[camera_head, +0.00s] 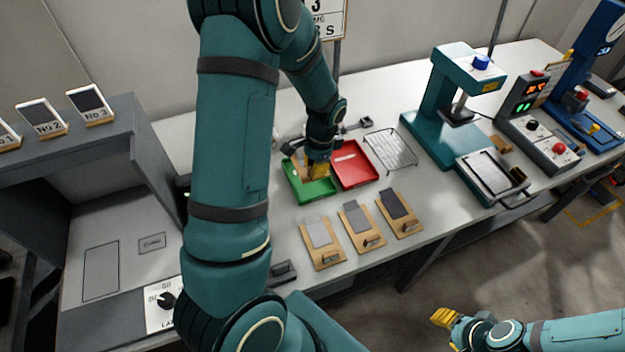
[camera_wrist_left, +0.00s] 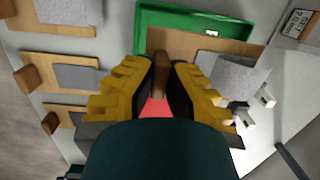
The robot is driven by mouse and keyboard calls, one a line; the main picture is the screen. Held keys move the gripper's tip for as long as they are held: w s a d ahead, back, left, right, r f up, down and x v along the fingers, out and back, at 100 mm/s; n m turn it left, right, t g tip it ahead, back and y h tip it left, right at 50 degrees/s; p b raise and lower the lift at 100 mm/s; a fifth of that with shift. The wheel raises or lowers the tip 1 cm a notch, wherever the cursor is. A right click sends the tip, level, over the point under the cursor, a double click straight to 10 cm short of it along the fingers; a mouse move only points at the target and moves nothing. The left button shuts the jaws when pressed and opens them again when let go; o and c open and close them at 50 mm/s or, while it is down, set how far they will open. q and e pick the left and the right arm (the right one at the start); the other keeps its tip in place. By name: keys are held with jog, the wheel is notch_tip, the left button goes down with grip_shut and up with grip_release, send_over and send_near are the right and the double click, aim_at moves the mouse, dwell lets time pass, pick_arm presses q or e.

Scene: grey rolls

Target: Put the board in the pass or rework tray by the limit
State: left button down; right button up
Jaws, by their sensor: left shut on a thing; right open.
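My left gripper (camera_head: 318,172) is over the green tray (camera_head: 312,193), and its yellow fingers also show in the left wrist view (camera_wrist_left: 160,85). They are shut on the brown handle block (camera_wrist_left: 158,68) of a tan board (camera_wrist_left: 190,44) with a grey patch (camera_wrist_left: 228,76). The board overlaps the green tray (camera_wrist_left: 165,17) in the wrist view; I cannot tell whether it touches the tray floor. In the head view the gripper hides most of the board. The red tray (camera_head: 353,165) is right beside the green one and looks empty. My right gripper (camera_head: 443,318) is open, away from the table.
Three tan boards with grey patches (camera_head: 320,235) (camera_head: 361,226) (camera_head: 399,213) lie along the front edge. A wire rack (camera_head: 391,150) is right of the red tray. A teal press (camera_head: 450,110) and a display box (camera_head: 535,125) stand further right. A grey booth (camera_head: 110,220) is at left.

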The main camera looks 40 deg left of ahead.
aim_at(314, 190)
pick_arm(q)
jog(key=shift+f+b, duration=0.5)
jog(key=shift+f, duration=2.65)
jog(key=shift+f, duration=0.1)
jog(key=c, duration=1.1)
grip_release()
jog(key=shift+c, duration=0.2)
jog(key=shift+r, duration=0.3)
jog(key=r, duration=0.4)
jog(key=r+p, duration=0.1)
jog(key=r, duration=0.2)
jog(key=w+d+r+p, duration=0.1)
jog(key=r, duration=0.3)
jog(key=shift+r, duration=0.35)
